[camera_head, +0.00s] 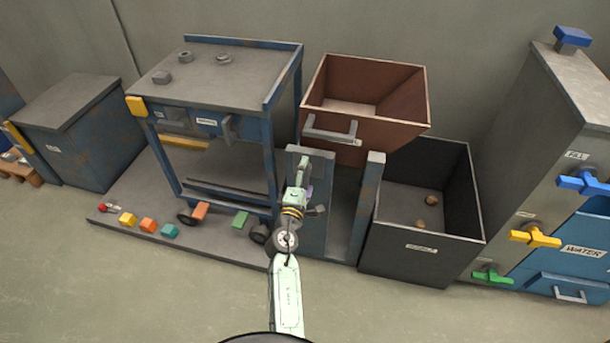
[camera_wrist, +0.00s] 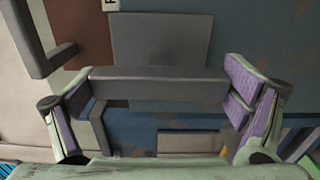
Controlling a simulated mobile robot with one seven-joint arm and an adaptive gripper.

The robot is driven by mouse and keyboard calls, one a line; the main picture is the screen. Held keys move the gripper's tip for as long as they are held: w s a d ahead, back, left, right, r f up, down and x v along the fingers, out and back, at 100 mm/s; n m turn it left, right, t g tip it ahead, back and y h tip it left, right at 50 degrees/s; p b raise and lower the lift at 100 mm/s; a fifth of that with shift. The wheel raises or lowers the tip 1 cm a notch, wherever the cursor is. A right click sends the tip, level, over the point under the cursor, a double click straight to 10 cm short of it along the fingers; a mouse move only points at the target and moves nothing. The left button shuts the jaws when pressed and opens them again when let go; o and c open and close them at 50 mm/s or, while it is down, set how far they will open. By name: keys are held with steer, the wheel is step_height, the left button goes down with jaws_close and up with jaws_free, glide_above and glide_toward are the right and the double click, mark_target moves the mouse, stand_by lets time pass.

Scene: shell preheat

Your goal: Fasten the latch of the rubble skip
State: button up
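The rubble skip (camera_head: 375,130) is a rust-brown open tub with a grey bar handle (camera_head: 331,133) on its front. It sits above two blue-grey posts, its floor visible and empty. My gripper (camera_head: 304,192) is in front of the left post (camera_head: 312,235), below and left of the handle. In the wrist view my gripper (camera_wrist: 160,100) is open. Its purple-padded fingers stand at either end of a grey bar (camera_wrist: 160,83), apparently the latch, in front of a grey plate (camera_wrist: 160,38) on blue rusty metal. I cannot tell whether the fingers touch the bar. My gripper hides it in the head view.
A dark bin (camera_head: 421,249) with two brown lumps stands right of the posts. A blue-framed bench (camera_head: 220,85) stands left, with coloured blocks (camera_head: 148,225) on the base plate. A cabinet with coloured valves (camera_head: 535,237) is at the right. The floor in front is clear.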

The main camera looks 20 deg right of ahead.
steer(key=shift+o, duration=0.6)
steer(key=v, duration=0.7)
steer(key=shift+s+a, duration=0.2)
steer(key=shift+s, duration=0.05)
